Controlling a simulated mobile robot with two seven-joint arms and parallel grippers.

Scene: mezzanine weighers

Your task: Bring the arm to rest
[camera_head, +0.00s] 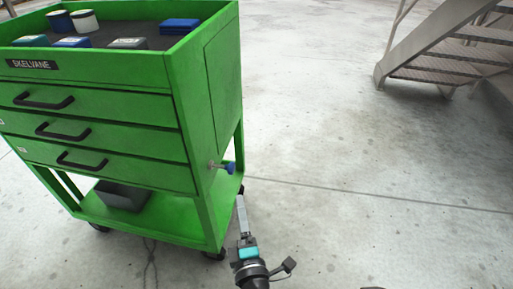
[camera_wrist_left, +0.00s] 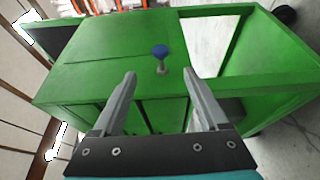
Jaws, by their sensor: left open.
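My left gripper (camera_head: 240,200) is in the lower middle of the head view, beside the right side of the green cart (camera_head: 120,151). In the left wrist view the left gripper (camera_wrist_left: 159,74) is open, with nothing between its two grey fingers. A knob with a blue head (camera_head: 230,168) sticks out from the cart's side, just beyond the fingertips. In the left wrist view the blue-headed knob (camera_wrist_left: 160,51) shows ahead of the gap, apart from both fingers. My right gripper is not in view.
The cart's top tray holds blue boxes (camera_head: 180,26), a grey box (camera_head: 128,43) and white round containers (camera_head: 84,21). A dark bin (camera_head: 122,196) sits on its lower shelf. Metal stairs (camera_head: 440,65) stand at the upper right. The floor (camera_head: 350,180) between is clear.

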